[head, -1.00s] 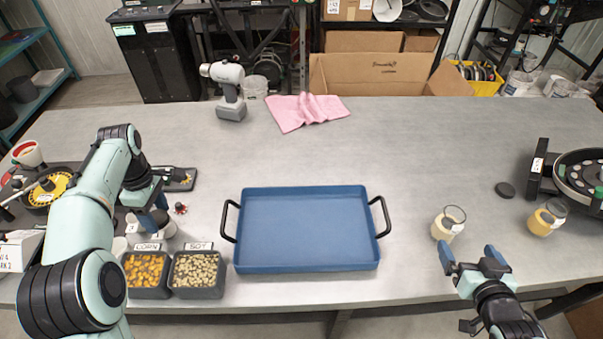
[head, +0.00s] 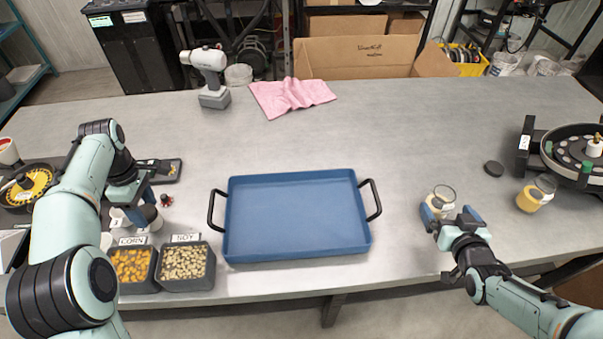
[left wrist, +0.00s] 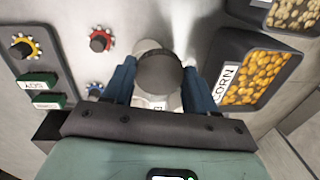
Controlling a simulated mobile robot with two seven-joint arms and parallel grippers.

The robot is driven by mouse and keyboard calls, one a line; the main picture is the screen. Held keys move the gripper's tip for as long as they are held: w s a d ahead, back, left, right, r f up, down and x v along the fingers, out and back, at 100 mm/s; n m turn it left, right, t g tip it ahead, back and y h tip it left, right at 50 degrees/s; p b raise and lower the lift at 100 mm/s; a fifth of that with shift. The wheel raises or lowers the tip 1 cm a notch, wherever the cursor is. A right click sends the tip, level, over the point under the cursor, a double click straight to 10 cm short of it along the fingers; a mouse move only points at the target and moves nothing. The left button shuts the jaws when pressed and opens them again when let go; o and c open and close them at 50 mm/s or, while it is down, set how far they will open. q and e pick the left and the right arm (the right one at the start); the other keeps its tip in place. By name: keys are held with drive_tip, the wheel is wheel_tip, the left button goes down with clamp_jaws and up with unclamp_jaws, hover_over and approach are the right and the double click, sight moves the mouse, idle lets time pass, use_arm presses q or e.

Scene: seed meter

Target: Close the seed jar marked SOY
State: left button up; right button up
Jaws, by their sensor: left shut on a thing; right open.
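Two clear jars with pale yellow contents stand at the right of the table: a near jar (head: 444,194) and a far jar (head: 537,193). No lid shows on either, and I cannot read a SOY mark on them.
A blue tray (head: 296,262) with black handles fills the middle. CORN (head: 150,286) and SOY (head: 187,284) bins of seed stand at the front left. A seed meter (head: 570,152) is at the right.

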drive_tip(key=shift+w, duration=0.2)
drive_tip(key=x, duration=0.5)
drive_tip(key=shift+d+f, duration=0.1)
drive_tip(key=shift+f, duration=0.15)
drive_tip(key=c, duration=1.2)
drive_tip(key=shift+c, duration=0.2)
drive_tip(key=shift+r, duration=0.15)
